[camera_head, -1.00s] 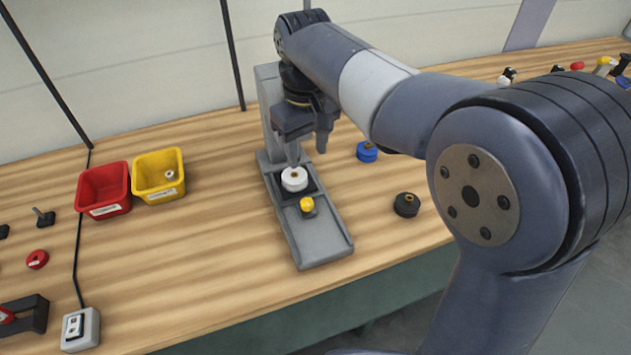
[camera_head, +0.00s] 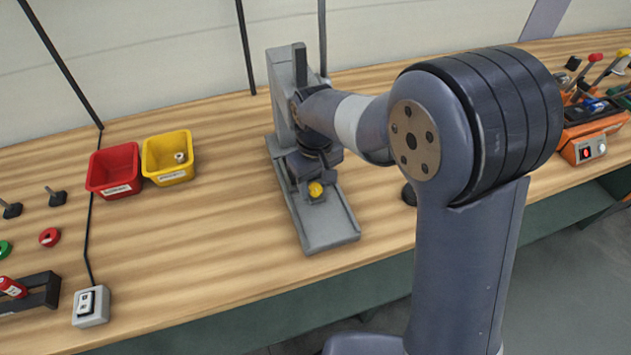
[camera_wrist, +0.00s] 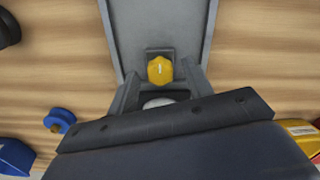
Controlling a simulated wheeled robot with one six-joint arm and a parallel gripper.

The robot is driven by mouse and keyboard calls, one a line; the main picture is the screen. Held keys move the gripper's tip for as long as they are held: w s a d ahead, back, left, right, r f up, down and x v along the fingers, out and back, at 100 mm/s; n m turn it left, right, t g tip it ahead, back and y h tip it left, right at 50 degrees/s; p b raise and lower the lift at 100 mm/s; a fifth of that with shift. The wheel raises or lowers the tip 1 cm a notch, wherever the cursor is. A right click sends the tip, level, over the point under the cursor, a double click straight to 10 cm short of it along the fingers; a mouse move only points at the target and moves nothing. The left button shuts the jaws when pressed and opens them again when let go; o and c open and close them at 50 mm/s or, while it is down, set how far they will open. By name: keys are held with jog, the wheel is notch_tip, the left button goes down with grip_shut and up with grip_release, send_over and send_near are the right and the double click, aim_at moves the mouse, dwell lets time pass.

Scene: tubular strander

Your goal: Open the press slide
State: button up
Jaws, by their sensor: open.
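The grey press (camera_head: 327,222) stands on the wooden bench, with a flat bed running toward the front edge. A yellow knob (camera_head: 316,190) sits on its slide; the knob also shows in the wrist view (camera_wrist: 160,69). My gripper (camera_head: 308,183) is low over the press at the knob, open, with its grey fingers on either side and just behind the knob in the wrist view. Whether they touch it cannot be told. A white round part (camera_wrist: 156,103) is mostly hidden behind my gripper.
A red bin (camera_head: 115,188) and a yellow bin (camera_head: 168,177) stand left of the press. A blue spool (camera_wrist: 61,120) lies beside it. A dark part (camera_head: 409,194) is partly hidden by my arm. An orange control box (camera_head: 588,150) is at the right.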

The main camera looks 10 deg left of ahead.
jog(key=shift+f, duration=0.25)
jog(key=shift+c, duration=0.6)
grip_shut()
